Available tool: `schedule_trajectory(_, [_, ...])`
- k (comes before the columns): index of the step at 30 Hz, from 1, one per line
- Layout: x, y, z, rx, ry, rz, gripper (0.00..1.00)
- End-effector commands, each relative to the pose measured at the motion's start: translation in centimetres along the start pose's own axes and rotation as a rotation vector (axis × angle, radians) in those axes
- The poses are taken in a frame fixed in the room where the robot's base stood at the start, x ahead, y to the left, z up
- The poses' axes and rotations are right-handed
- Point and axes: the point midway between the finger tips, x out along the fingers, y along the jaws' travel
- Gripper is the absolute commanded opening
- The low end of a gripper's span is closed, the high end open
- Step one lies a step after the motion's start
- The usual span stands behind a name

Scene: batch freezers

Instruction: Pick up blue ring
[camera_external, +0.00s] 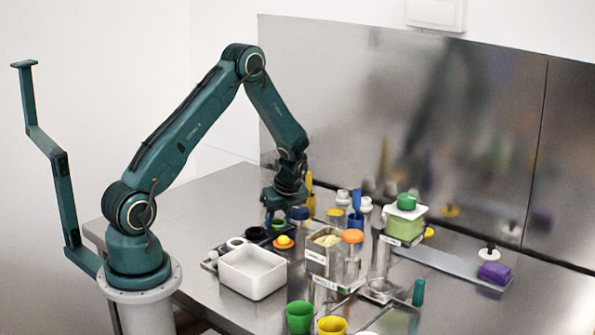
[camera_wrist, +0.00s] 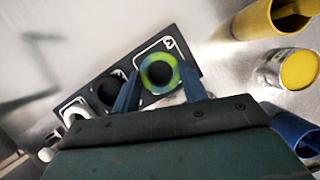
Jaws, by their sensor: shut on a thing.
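A ring with mottled blue, green and yellow colouring (camera_wrist: 146,81) is between the two fingers of my gripper (camera_wrist: 161,73) in the wrist view. The fingers are shut on it from both sides. It is at the end slot of a dark tray (camera_wrist: 188,52); I cannot tell whether it is clear of the tray. In the external view my gripper (camera_external: 277,212) points down at the tray, and the ring (camera_external: 278,223) shows small and greenish below it. A black ring (camera_wrist: 100,92) and a white ring (camera_wrist: 66,111) sit in the tray's other slots.
A white bin (camera_external: 252,282) stands in front of the tray. An orange-and-yellow piece (camera_external: 284,242), clear containers and an orange-lidded jar (camera_external: 352,237) crowd the right side. Green (camera_external: 299,318) and yellow (camera_external: 332,326) cups stand at the front.

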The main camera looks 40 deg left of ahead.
Motion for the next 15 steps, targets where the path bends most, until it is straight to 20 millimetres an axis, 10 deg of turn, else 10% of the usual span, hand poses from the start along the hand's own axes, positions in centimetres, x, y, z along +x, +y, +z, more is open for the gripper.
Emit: schedule_trajectory(15, [-3.3, -0.1, 1.4, -0.001, -0.002, -0.003, 0.21])
